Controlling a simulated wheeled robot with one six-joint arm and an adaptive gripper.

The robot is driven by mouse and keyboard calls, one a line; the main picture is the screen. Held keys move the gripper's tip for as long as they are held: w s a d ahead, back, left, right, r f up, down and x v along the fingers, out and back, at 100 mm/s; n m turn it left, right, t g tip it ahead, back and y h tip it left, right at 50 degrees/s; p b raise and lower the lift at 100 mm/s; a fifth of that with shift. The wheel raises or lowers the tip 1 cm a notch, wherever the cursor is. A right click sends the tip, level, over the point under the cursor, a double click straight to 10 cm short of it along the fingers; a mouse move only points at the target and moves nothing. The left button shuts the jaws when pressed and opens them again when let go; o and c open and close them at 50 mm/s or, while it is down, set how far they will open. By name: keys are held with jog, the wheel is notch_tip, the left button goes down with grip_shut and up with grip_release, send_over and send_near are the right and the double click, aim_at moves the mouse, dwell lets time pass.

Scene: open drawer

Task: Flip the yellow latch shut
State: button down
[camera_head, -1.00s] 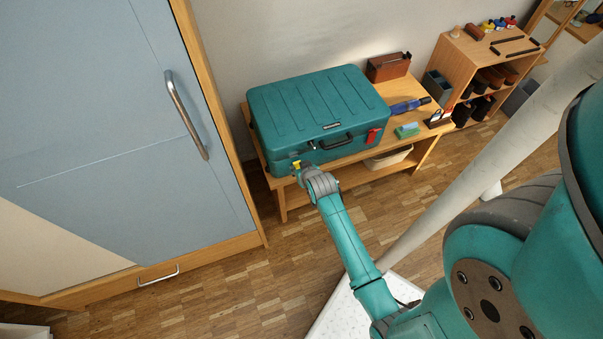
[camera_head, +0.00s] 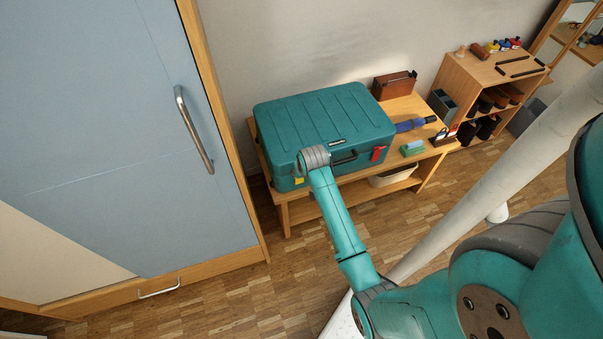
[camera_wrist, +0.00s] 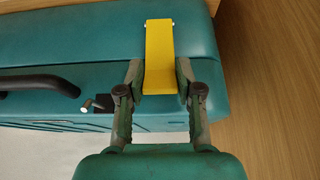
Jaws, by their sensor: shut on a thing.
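The teal case (camera_head: 322,116) stands closed on a low wooden table. The yellow latch (camera_head: 299,181) is on its front near the left corner, mostly hidden behind my wrist in the head view. In the wrist view the yellow latch (camera_wrist: 159,45) is a flat strip running over the case front, and my gripper (camera_wrist: 159,78) has one finger against each side of its near end. My gripper is shut on it. In the head view my gripper (camera_head: 304,168) is at the case front, its fingers hidden by the wrist.
The case handle (camera_head: 344,158) and a red latch (camera_head: 378,153) are to the right on the case front. A metal stud (camera_wrist: 90,104) shows beside the handle. A blue cabinet (camera_head: 110,130) stands left. A green-blue block (camera_head: 412,149) lies on the table. The floor in front is open.

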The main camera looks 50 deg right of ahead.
jog(key=shift+w+d+r, duration=0.15)
jog(key=shift+w+r, duration=0.25)
jog(key=shift+r, duration=0.05)
jog(key=c, duration=0.9)
grip_release()
jog(key=shift+o, duration=0.7)
jog(key=shift+f, duration=0.1)
jog(key=shift+s+f, duration=0.1)
jog(key=v, duration=1.2)
jog(key=shift+s+f, duration=0.1)
jog(key=shift+s, duration=0.05)
